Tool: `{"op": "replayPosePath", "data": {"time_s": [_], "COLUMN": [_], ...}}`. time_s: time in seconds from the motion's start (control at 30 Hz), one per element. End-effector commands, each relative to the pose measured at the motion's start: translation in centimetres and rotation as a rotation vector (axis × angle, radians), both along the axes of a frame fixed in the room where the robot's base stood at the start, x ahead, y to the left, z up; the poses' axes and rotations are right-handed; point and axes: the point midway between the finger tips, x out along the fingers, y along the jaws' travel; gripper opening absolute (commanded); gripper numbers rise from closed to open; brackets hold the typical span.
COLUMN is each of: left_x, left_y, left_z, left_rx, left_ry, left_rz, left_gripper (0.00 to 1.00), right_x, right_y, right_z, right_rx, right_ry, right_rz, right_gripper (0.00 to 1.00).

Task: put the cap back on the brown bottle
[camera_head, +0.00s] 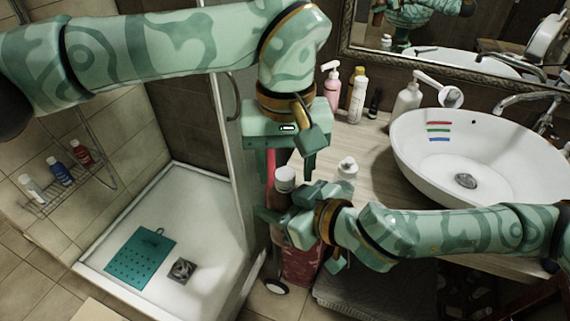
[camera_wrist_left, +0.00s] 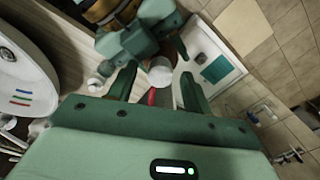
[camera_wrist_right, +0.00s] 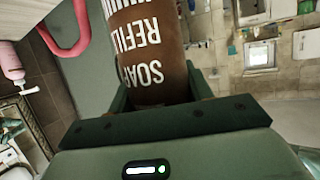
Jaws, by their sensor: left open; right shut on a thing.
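The brown bottle (camera_wrist_right: 150,45), lettered "SOAP REFILL", is held in my right gripper (camera_wrist_right: 160,88), whose fingers are shut on its sides. In the head view the right gripper (camera_head: 287,212) is beside the counter edge and the bottle's body is mostly hidden. The white cap (camera_head: 285,176) shows above the right gripper, at the bottle's top; whether it is seated cannot be told. My left gripper (camera_head: 285,160) is open above the cap, pointing down. In the left wrist view the cap (camera_wrist_left: 160,72) lies between the left gripper's (camera_wrist_left: 158,78) spread fingertips, with gaps.
The basin (camera_head: 430,180) is to the right. A red patterned trolley bag (camera_head: 302,265) is below the grippers. The shower tray (camera_head: 205,215) lies left.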

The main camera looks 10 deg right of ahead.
Motion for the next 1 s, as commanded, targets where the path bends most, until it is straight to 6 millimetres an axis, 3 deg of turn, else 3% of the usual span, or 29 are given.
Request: {"op": "replayPosePath", "data": {"time_s": [0.3, 0.73, 0.87, 1.0], "left_x": [0.1, 0.2, -2.5, -6.3], "left_y": [0.0, 0.0, -0.8, -4.0], "left_z": [3.8, 4.8, 5.2, 7.0], "left_rx": [0.001, 0.002, -0.039, -0.206], "left_ry": [-0.002, -0.022, 0.117, 0.330], "left_rz": [0.002, 0.003, -0.014, 0.038], "left_gripper": [0.50, 0.46, 0.46, 0.46], "right_x": [0.0, 0.0, 0.0, 0.0], "right_y": [0.0, -0.1, -0.1, -0.1], "right_z": [0.0, 0.0, 0.0, 0.0], "right_rx": [0.000, -0.001, -0.001, -0.001], "right_ry": [0.001, 0.002, 0.002, 0.002], "right_rz": [-0.001, -0.002, -0.002, -0.002], "right_gripper": [0.00, 0.00, 0.00, 0.00]}}
